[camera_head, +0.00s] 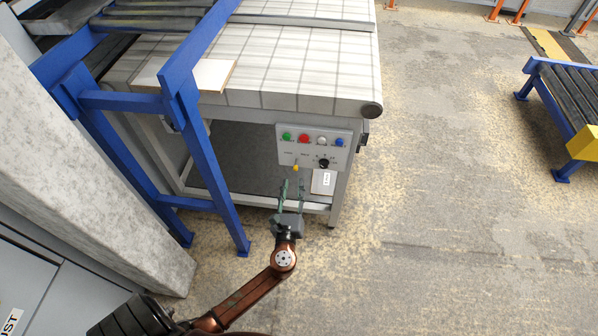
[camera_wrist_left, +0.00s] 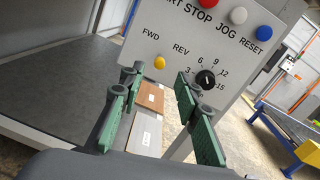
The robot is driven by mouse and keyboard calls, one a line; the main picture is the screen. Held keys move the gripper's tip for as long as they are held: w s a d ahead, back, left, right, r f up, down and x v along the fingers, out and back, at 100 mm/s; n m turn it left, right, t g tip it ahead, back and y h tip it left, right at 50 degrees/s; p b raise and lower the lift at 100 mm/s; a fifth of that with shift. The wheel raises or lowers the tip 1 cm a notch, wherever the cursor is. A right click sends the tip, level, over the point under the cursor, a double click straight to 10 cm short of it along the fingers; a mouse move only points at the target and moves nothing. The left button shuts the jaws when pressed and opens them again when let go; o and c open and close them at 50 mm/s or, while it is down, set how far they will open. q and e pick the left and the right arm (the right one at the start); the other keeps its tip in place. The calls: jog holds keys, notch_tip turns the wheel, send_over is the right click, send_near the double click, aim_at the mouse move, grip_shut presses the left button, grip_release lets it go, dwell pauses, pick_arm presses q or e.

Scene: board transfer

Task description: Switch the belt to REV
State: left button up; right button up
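A grey control panel (camera_head: 312,147) is mounted on the front of the conveyor. A yellow-tipped switch (camera_head: 295,168) sits at its lower left; in the left wrist view the switch (camera_wrist_left: 159,63) lies under the FWD and REV labels. I cannot tell clearly which side it points to. My left gripper (camera_head: 292,183) is just below the panel, fingers up toward the switch. In the left wrist view the gripper (camera_wrist_left: 155,95) is open and empty, with the switch beyond its fingertips, apart from them. My right gripper is not in view.
Green, red, white and blue buttons (camera_head: 340,142) line the panel's top, with a black speed dial (camera_head: 323,163) right of the switch. A labelled board (camera_head: 325,182) shows below the panel. Blue frame posts (camera_head: 215,180) stand left. Another roller conveyor (camera_head: 568,95) stands right; floor between is clear.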

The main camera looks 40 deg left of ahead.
aim_at(296, 165)
pick_arm(q)
jog(key=b+x, duration=0.2)
jog(key=x, duration=0.5)
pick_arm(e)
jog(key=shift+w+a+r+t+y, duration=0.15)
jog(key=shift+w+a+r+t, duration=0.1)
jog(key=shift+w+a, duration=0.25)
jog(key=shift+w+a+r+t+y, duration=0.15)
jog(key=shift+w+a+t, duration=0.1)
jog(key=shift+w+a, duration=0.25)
pick_arm(q)
jog(key=shift+f, duration=0.1)
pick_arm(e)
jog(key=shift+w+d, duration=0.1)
pick_arm(q)
grip_shut()
